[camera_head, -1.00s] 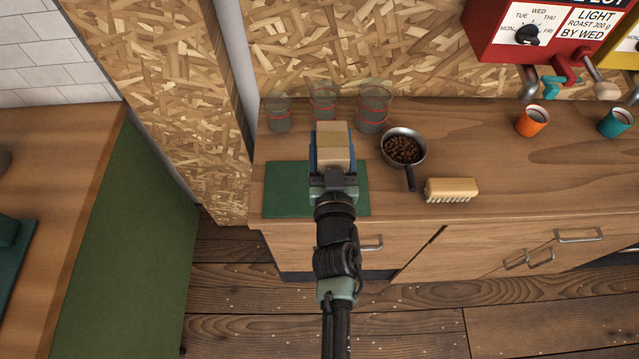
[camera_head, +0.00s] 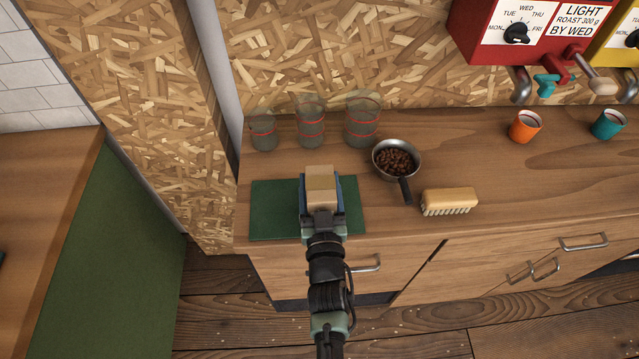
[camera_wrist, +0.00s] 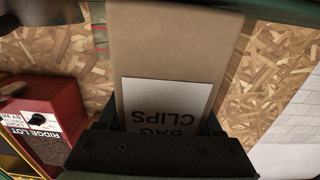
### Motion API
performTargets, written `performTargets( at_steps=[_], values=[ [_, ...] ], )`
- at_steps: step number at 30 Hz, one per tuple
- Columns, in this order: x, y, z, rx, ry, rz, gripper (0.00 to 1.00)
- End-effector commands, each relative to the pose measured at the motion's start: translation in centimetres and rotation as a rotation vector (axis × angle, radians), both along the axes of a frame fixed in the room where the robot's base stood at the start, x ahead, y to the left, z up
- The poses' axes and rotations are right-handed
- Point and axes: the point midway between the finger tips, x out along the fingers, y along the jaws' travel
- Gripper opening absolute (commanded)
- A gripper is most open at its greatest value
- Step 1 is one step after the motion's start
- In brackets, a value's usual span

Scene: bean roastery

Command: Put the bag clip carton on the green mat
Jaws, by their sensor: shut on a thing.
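The bag clip carton (camera_head: 320,184) is a brown box held between the jaws of my gripper (camera_head: 321,192). In the wrist view the carton (camera_wrist: 170,50) fills the middle and shows a white label reading "BAG CLIPS", upside down. My gripper is shut on it. The green mat (camera_head: 270,210) lies on the counter at the left end. The carton appears in front of the mat's middle and right part in the head view. I cannot tell whether it is touching the mat or above it.
Several glass measuring cups (camera_head: 311,125) stand behind the mat. A metal pan of beans (camera_head: 397,160) and a brush (camera_head: 449,201) lie to the right. Counter between brush and cups is clear.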

Motion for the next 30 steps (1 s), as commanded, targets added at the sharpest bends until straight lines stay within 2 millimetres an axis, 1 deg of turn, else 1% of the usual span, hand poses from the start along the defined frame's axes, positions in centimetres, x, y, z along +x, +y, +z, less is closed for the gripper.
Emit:
performTargets(
  at_steps=[4, 5, 9, 10, 17, 21, 22, 26, 30],
  values=[
    [0.0, 0.0, -0.4, 0.0, -0.001, 0.0, 0.06],
    [0.0, 0.0, -0.3, 0.0, 0.0, 0.0, 0.71],
    [0.0, 0.0, -0.3, 0.0, 0.0, 0.0, 0.96],
    [0.0, 0.0, -0.3, 0.0, 0.0, 0.0, 0.97],
    [0.0, 0.0, -0.3, 0.0, 0.0, 0.0, 0.97],
    [-0.1, 0.0, 0.2, 0.0, 0.0, 0.0, 0.97],
    [-0.4, -0.1, -0.1, -0.001, 0.001, 0.0, 0.97],
    [-1.9, -0.1, -0.3, -0.002, 0.001, -0.001, 0.97],
    [-4.4, -0.2, -0.3, -0.001, 0.003, -0.001, 0.97]
  ],
)
